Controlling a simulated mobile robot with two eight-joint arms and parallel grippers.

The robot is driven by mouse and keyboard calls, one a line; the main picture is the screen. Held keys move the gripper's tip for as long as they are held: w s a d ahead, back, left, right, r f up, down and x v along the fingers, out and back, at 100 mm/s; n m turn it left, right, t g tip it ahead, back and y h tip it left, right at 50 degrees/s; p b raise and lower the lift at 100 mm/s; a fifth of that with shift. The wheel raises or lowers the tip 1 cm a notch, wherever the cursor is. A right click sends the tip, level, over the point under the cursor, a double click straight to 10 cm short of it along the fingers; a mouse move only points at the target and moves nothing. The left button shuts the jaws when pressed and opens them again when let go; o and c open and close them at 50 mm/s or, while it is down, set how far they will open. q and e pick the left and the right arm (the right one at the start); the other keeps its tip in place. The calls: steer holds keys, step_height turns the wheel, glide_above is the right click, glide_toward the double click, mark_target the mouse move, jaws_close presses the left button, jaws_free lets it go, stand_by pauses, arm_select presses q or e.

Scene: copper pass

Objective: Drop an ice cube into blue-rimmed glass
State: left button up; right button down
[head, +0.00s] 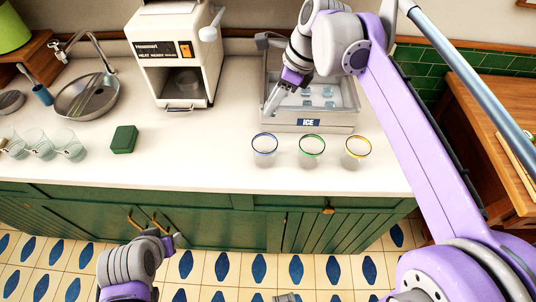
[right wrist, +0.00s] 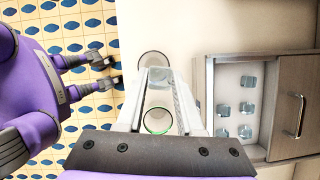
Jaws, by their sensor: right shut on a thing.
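The blue-rimmed glass (head: 264,151) stands on the white counter, left of the green-rimmed glass (head: 312,151) and the yellow-rimmed glass (head: 358,152). My right gripper (head: 271,104) points down above the counter, at the front left of the ice bin (head: 310,127). In the right wrist view its fingers are shut on a clear ice cube (right wrist: 157,75). There the cube overlaps a dark-looking rim (right wrist: 153,53), and the green-rimmed glass (right wrist: 157,121) shows between the fingers. My left gripper (head: 172,242) hangs low in front of the cabinets; its fingers are apart and empty in the right wrist view (right wrist: 112,72).
Several more ice cubes (right wrist: 247,108) lie in the bin. A cream machine (head: 175,60) stands behind, left of the bin. A green sponge (head: 124,139), a round sink (head: 87,97) and clear glasses (head: 68,144) are further left. The counter left of the blue-rimmed glass is clear.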

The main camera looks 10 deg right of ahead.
steer(key=shift+w+d+f+b, duration=0.1)
steer(key=shift+f+b, duration=0.25)
steer(key=shift+f, duration=0.4)
arm_select(q)
steer(key=f+b, duration=0.1)
steer(key=s+f, duration=0.1)
steer(key=f, duration=0.1)
steer(key=f+b, duration=0.1)
steer(key=shift+s+f+b, duration=0.3)
steer(key=shift+f+b, duration=0.05)
steer(key=shift+f, duration=0.05)
arm_select(e)
step_height(320, 180, down, 4)
steer(key=shift+f, duration=0.25)
steer(key=shift+c, duration=2.3)
jaws_free()
steer(key=shift+r, duration=0.15)
arm_select(q)
steer(key=shift+w+r+p, duration=0.2)
steer(key=shift+r+p, duration=0.25)
steer(key=shift+r, duration=0.15)
arm_select(e)
steer(key=v, duration=1)
steer(key=shift+r, duration=0.25)
